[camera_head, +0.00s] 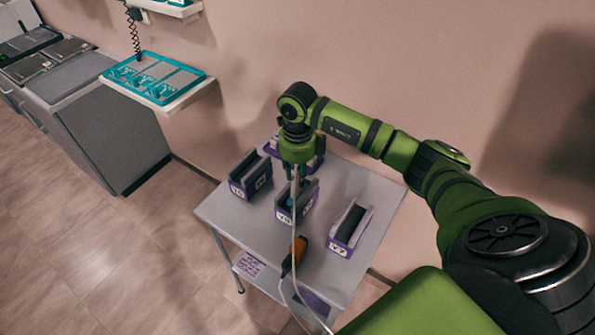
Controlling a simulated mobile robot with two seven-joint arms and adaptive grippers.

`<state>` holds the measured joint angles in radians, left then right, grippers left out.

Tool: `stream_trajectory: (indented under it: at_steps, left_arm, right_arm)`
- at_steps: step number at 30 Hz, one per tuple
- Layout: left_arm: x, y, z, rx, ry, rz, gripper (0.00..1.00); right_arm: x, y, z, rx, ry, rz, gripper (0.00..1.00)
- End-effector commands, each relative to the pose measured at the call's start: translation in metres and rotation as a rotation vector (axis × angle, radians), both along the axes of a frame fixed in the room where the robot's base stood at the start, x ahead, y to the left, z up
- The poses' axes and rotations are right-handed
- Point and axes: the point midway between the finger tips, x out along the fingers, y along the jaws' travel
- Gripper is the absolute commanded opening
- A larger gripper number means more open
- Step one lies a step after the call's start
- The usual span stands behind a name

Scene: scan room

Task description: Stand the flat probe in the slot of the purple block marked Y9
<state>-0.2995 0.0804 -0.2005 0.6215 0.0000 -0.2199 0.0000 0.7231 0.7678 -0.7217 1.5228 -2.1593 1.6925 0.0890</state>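My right gripper (294,168) points straight down over the middle purple block (284,217). It appears shut on a slim teal probe (293,188), with a pale cable hanging from it. The probe's lower end is at or just above this block's slot; I cannot tell how deep. The block's label looks like Y9 but is small. Other purple blocks with grey slots stand at the left (240,190), at the right (340,244) and behind the gripper (317,162). My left gripper is not in view.
The blocks stand on a grey cart (225,215). An orange and black handheld device (297,252) lies near its front edge, with pale cables around it. A wall shelf holds a teal tray (150,78). A grey cabinet (110,140) stands at the left.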

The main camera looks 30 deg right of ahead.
Motion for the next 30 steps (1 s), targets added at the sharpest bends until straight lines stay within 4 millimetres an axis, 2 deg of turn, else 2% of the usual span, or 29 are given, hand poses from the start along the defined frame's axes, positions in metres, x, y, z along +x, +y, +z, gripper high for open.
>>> stream_trajectory:
  at_steps: [12, 13, 15, 25, 30]
  left_arm:
    - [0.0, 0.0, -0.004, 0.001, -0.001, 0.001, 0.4]
    - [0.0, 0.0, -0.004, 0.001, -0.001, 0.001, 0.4]
    - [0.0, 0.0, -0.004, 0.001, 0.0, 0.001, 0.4]
    - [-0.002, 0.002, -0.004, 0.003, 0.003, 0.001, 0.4]
    - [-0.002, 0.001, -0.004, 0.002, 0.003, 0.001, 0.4]
  right_arm:
    - [0.0, 0.0, -0.004, 0.0, -0.001, -0.001, 0.0]
    - [0.001, 0.0, -0.004, 0.001, -0.002, -0.001, 0.31]
    - [0.0, 0.0, -0.003, 0.0, -0.001, -0.001, 0.55]
    - [0.0, 0.0, -0.004, 0.0, 0.001, 0.0, 0.55]
    - [0.001, -0.001, 0.012, -0.002, -0.003, -0.001, 0.55]
